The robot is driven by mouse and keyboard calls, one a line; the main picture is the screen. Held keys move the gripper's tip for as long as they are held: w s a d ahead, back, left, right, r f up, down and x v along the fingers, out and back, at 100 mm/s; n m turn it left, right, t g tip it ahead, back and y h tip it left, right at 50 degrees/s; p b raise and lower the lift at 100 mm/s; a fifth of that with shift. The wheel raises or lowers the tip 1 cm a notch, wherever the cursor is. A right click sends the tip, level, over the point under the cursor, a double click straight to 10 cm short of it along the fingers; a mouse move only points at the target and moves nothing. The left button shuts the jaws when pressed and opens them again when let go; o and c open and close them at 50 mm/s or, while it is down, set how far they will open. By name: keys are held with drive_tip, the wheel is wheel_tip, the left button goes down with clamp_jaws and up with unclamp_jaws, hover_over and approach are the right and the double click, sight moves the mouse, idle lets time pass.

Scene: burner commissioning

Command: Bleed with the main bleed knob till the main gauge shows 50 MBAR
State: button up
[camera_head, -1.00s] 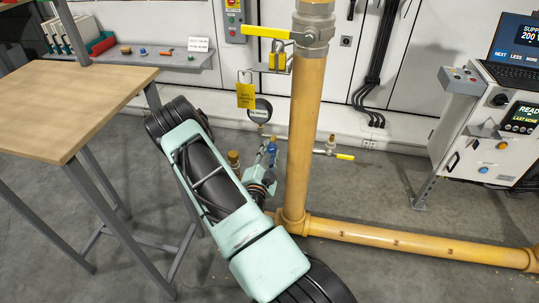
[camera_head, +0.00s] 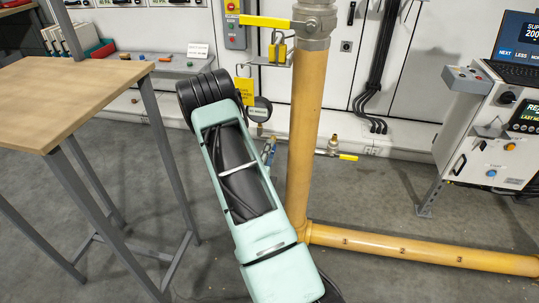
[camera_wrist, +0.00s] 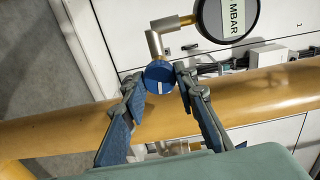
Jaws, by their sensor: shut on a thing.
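My arm hides the gripper there.
A yellow vertical pipe (camera_head: 305,140) stands just right of my arm, with a yellow-handled valve (camera_head: 265,21) on top. A wooden table (camera_head: 75,90) is at left. A control cabinet (camera_head: 480,140) with a laptop (camera_head: 515,55) is at right.

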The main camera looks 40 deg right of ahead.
drive_tip(key=shift+a, duration=0.1)
idle(0.3)
drive_tip(key=o, duration=1.1)
drive_tip(key=shift+o, duration=0.2)
drive_tip(key=v, duration=1.2)
